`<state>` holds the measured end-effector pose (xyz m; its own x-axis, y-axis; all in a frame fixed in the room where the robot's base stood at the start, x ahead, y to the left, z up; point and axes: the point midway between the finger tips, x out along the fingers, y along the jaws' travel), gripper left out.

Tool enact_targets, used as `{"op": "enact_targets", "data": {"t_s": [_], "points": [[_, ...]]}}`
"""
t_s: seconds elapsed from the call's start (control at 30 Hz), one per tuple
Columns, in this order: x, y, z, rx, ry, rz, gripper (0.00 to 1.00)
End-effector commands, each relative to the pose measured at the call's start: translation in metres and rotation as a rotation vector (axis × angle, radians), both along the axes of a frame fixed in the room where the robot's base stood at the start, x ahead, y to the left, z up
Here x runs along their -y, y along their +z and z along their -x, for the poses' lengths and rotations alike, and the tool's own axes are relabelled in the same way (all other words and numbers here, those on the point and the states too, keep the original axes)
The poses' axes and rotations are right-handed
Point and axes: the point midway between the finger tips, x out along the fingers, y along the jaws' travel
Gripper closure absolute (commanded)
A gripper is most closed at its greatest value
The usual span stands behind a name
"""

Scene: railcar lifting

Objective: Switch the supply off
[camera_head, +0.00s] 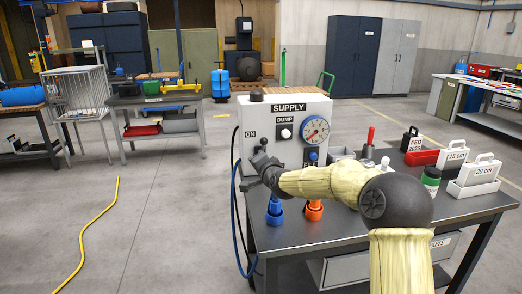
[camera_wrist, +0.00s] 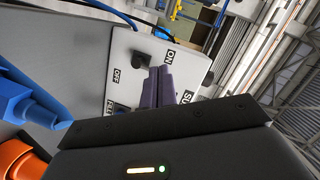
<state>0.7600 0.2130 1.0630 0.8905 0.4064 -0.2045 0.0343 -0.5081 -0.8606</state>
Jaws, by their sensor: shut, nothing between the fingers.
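The white supply box (camera_head: 285,115) stands on the grey table, labelled SUPPLY, with ON at its left. In the wrist view the box face (camera_wrist: 125,45) is turned sideways and shows a black switch handle (camera_wrist: 141,58) near the ON and OFF labels. My gripper (camera_head: 262,162) is in front of the left part of the box face. Its fingers (camera_wrist: 159,85) are together and empty, close to the handle; whether they touch it is unclear. In the head view my gripper hides the OFF label.
The box also carries a DUMP button (camera_head: 286,133) and a round gauge (camera_head: 315,129). Blue (camera_head: 274,212) and orange (camera_head: 314,210) connectors are below.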

Motion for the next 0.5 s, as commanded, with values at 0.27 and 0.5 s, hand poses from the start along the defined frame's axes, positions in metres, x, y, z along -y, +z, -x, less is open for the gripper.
{"op": "enact_targets", "data": {"t_s": [0.27, 0.5], "points": [[0.016, -0.055, 0.051, -0.102, 0.068, 0.262, 1.0], [0.07, -0.126, 0.135, -0.278, 0.148, 0.588, 1.0]]}}
